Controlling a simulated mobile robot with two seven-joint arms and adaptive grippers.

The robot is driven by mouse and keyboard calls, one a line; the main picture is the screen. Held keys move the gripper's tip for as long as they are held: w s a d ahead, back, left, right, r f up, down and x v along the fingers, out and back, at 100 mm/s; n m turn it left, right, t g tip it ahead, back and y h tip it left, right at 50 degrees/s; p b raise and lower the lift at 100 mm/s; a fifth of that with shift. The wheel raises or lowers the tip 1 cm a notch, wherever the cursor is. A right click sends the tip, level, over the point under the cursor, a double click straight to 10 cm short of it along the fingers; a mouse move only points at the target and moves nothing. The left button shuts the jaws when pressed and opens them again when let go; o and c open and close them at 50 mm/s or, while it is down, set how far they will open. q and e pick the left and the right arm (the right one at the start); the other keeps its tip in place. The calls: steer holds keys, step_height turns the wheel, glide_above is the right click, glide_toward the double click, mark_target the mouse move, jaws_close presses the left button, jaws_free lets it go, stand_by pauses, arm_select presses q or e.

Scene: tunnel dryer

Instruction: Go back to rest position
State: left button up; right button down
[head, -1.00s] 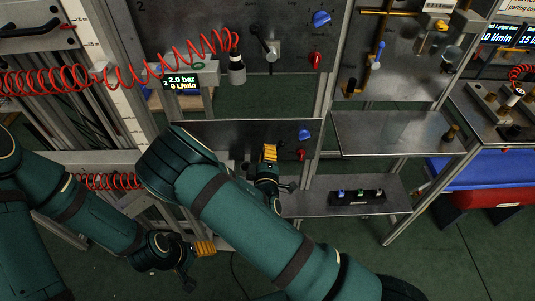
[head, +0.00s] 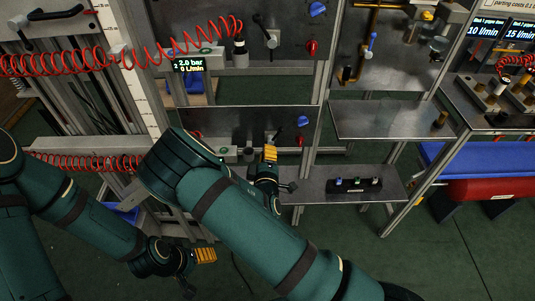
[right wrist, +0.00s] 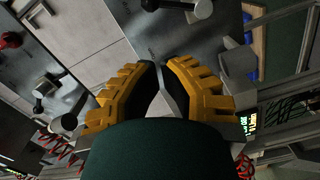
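My right gripper (head: 270,154) has yellow ribbed fingers and hangs at the end of the large teal arm, in front of the lower grey panel (head: 232,126) in the head view. In the right wrist view its two fingers (right wrist: 160,76) stand apart with a narrow gap, and nothing is seen held between them. My left gripper (head: 205,255) is low at the left, over the green floor. Its fingers show as one small yellow block, so their opening cannot be made out. It appears to hold nothing.
A coiled red hose (head: 130,58) crosses the upper left. A grey shelf (head: 390,120) and a lower shelf (head: 310,188) bearing a black block (head: 354,185) stand right of my right gripper. Green floor is open in front.

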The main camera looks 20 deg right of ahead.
stand_by(0.3)
steer(key=s+d+f+m+g+y, duration=0.2)
steer(key=s+f+m+g, duration=0.65)
steer(key=f, duration=0.55)
steer(key=s+a+r+m+g+y, duration=0.1)
steer(key=s+a+m+g+y, duration=0.1)
steer(key=s, duration=0.5)
steer(key=s+a+r+m+g+y, duration=0.2)
steer(key=s+a+g+y, duration=0.3)
steer(key=s+a, duration=0.2)
steer(key=shift+s+a+y, duration=0.2)
steer(key=shift+s+y, duration=0.2)
